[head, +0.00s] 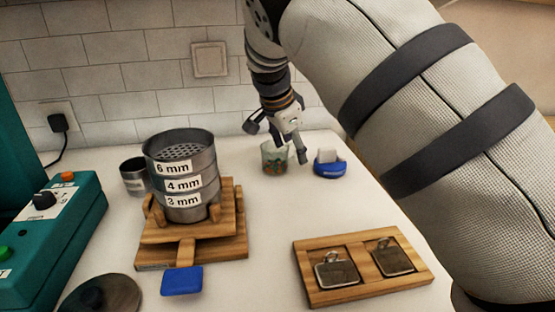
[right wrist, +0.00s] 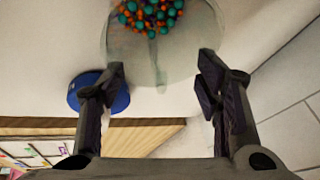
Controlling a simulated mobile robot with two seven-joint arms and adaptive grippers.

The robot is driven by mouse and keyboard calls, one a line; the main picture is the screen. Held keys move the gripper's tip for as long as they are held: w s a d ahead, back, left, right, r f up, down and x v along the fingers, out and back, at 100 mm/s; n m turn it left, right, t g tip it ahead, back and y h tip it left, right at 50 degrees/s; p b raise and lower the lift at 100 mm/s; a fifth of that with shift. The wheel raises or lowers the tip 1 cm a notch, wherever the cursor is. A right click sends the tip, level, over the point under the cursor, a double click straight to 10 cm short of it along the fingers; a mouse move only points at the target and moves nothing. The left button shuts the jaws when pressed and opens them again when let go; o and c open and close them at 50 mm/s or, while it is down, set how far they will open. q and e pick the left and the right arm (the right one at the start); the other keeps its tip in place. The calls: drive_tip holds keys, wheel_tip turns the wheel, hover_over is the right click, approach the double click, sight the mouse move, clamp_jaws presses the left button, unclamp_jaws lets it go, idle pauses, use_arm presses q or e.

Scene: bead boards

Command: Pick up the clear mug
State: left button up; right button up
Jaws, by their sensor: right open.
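The clear mug (head: 270,166) stands on the white table toward the back wall, with green and orange beads at its bottom. In the right wrist view, the clear mug (right wrist: 178,50) is at the top centre. My right gripper (head: 276,142) is open at the mug, with one finger on either side of it in the head view. In the right wrist view its open fingertips (right wrist: 162,72) are spread just below the mug, with nothing gripped between them. I cannot tell whether a finger touches the mug. My left gripper is in neither view.
A blue holder with a white top (head: 329,169) stands close right of the mug. Stacked sieves (head: 182,172) on a wooden stand are to the left, with a metal cup (head: 133,177) behind. A wooden tray (head: 345,295) with two metal pieces lies in front.

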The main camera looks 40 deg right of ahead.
clamp_jaws()
idle(0.3)
